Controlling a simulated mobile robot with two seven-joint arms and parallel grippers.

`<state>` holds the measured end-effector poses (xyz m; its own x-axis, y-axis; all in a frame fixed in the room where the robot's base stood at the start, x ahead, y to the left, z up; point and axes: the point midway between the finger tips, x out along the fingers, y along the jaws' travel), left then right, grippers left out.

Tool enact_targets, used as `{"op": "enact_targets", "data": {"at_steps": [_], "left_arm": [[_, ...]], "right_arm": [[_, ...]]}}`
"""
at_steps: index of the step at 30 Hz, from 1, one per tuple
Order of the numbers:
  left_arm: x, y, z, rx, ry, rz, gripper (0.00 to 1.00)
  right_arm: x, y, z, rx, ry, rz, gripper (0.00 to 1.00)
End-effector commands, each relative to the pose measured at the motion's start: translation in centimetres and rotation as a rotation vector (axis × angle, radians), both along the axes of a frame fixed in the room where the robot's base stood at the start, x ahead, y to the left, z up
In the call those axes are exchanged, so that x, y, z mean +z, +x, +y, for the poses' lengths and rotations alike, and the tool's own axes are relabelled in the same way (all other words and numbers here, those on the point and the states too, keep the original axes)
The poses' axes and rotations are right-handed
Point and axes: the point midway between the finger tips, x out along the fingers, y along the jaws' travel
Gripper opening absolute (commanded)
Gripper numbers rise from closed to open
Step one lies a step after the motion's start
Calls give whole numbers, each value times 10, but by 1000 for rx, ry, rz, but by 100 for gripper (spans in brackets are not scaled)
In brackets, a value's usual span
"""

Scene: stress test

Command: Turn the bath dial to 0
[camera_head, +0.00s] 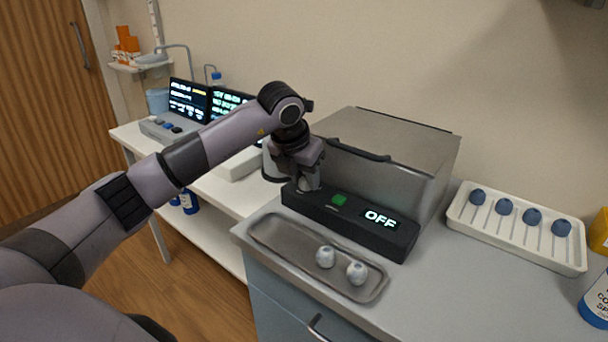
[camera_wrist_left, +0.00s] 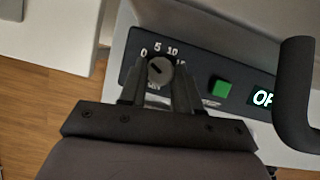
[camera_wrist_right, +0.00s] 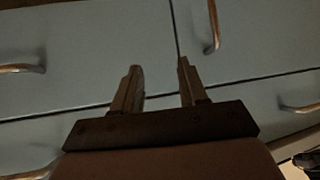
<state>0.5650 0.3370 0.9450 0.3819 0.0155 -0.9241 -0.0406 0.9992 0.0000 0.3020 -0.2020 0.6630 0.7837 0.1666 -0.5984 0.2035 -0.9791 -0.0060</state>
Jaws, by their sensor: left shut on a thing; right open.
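The bath dial (camera_wrist_left: 160,70) is a grey round knob at the left end of the black control panel (camera_wrist_left: 195,70). Printed numbers 0, 5, 10 and 15 run around its far side. A short dark mark on the knob slants toward the upper left, roughly toward 0 and 5; its exact setting is hard to tell. My left gripper (camera_wrist_left: 160,76) is shut on the dial, one finger on each side. In the head view, my left gripper (camera_head: 308,184) hides most of the dial. My right gripper (camera_wrist_right: 160,66) is open and empty, facing blue drawer fronts.
The panel has a green button (camera_head: 339,200) and a display (camera_head: 380,218) reading OFF. A metal bath with a lid (camera_head: 395,150) stands behind. A grey tray (camera_head: 275,238) with two small pale pieces lies in front. A white rack (camera_head: 515,232) stands right.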

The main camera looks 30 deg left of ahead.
Motion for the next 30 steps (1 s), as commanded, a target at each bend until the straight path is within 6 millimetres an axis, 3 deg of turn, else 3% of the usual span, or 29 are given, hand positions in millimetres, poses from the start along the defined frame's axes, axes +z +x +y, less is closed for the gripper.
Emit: {"op": "enact_targets", "data": {"at_steps": [9,10,12,23,30], "left_arm": [[1,0,0,4,-1,-2,2],[1,0,0,4,-1,-2,39],[1,0,0,4,-1,-2,58],[5,-2,0,2,-1,-2,58],[40,-15,0,2,0,-7,58]], "right_arm": [[1,0,0,0,0,-2,43],[2,1,0,0,1,-3,43],[2,1,0,0,1,-5,43],[3,1,1,1,2,-7,43],[1,1,1,2,2,-5,43]]}}
